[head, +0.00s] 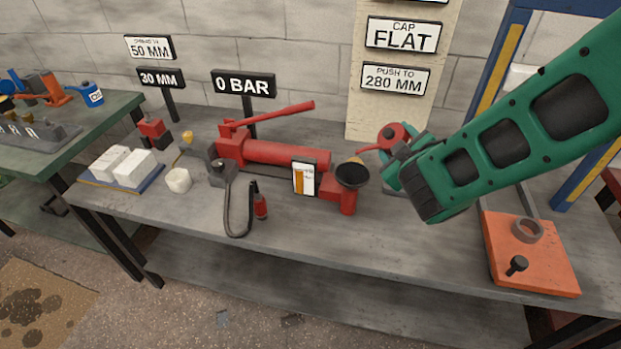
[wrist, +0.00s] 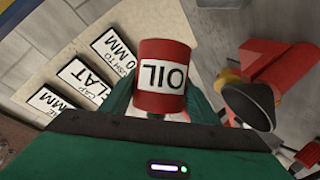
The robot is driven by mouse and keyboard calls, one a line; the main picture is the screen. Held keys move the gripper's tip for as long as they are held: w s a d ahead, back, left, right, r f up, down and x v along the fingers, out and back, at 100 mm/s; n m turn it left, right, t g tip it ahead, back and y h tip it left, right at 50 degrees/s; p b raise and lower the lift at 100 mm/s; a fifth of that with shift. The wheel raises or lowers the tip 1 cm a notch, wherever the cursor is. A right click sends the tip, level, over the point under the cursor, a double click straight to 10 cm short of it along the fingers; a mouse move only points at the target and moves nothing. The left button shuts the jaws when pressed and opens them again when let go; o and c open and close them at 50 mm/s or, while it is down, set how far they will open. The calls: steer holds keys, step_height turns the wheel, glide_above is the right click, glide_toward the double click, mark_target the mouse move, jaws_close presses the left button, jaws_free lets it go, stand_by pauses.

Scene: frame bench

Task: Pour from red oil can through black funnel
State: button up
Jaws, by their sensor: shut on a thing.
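The red oil can (head: 391,137) is held up beside the black funnel (head: 352,174), its spout pointing left toward the funnel in the head view. In the wrist view the can (wrist: 164,75) shows its white OIL label between my green fingers. The funnel (wrist: 248,105) stands on the right end of the red hydraulic pump (head: 285,155). My gripper (head: 398,160) is shut on the can, to the right of the funnel. The spout tip looks close to the funnel's rim, but I cannot tell whether it is over the mouth. No oil stream is clearly visible.
A sign reads 0 BAR (head: 243,84). A post behind carries signs reading CAP FLAT (head: 402,35) and PUSH TO 280 MM (head: 395,78). An orange plate (head: 530,265) lies at the bench's right. White blocks (head: 122,165) and a white cup (head: 178,180) stand at left.

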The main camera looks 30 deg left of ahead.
steer(key=shift+f, duration=0.15)
steer(key=shift+d+m, duration=0.1)
steer(key=shift+m, duration=0.2)
steer(key=shift+m+g, duration=0.3)
steer(key=shift+m, duration=0.1)
steer(key=shift+m+y, duration=0.3)
steer(key=shift+m, duration=0.1)
steer(key=shift+f+g, duration=0.1)
steer(key=shift+g, duration=0.2)
steer(key=shift+s+a+m, duration=0.1)
steer(key=shift+a+m, duration=0.1)
steer(key=shift+m, duration=0.3)
